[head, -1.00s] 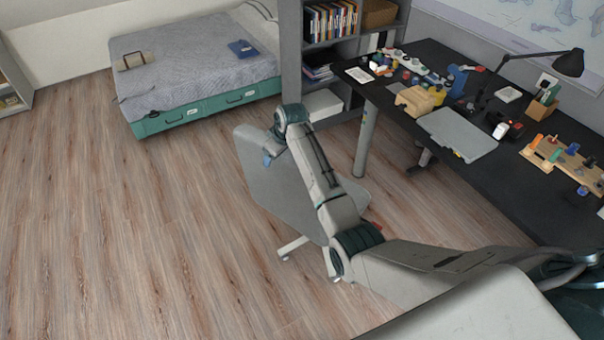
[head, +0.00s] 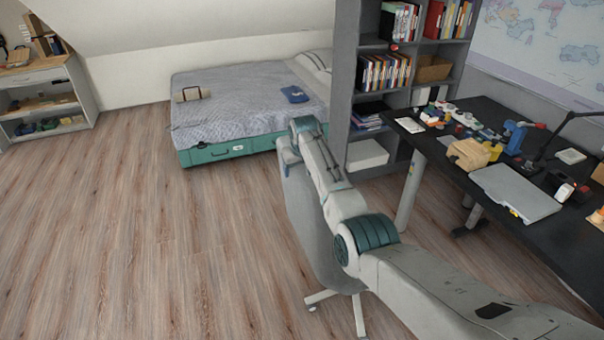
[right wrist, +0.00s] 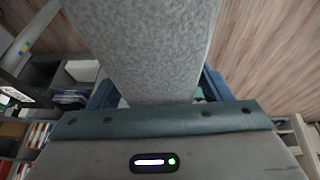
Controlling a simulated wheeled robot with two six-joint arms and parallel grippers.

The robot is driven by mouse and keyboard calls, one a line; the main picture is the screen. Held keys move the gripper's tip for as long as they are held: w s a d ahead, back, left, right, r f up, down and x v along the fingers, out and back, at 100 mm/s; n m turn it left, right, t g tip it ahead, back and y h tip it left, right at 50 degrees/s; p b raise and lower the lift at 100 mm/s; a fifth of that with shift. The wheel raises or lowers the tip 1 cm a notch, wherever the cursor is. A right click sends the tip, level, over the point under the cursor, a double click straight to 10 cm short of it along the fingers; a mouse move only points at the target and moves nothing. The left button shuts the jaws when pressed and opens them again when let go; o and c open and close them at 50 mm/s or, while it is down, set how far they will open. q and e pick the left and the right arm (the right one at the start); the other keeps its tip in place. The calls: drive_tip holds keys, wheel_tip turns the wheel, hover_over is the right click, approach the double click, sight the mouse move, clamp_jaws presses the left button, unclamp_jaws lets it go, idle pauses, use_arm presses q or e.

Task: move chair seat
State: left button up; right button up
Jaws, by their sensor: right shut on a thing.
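The grey chair (head: 312,232) stands on the wood floor in the middle of the head view, partly hidden behind my right arm. Its light base with short legs shows below. My right gripper (head: 287,161) is at the upper edge of the chair's grey panel. In the right wrist view the grey speckled chair panel (right wrist: 150,50) fills the middle, between the blue fingers of my right gripper (right wrist: 155,95), which is shut on it. My left gripper is in neither view.
A black desk (head: 560,235) with a laptop and tools stands at the right, its leg near the chair. A grey bookshelf (head: 345,80) and a bed with teal drawers (head: 222,152) are behind. A white shelf (head: 84,88) stands far left. The floor at left is clear.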

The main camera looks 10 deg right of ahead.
drive_tip(key=shift+w+r, duration=0.1)
drive_tip(key=o, duration=1.4)
drive_tip(key=b+v, duration=0.1)
drive_tip(key=v, duration=0.8)
drive_tip(key=shift+r+b, duration=0.3)
drive_tip(key=shift+b, duration=0.1)
drive_tip(key=shift+s+r, duration=0.45)
drive_tip(key=shift+r, duration=0.05)
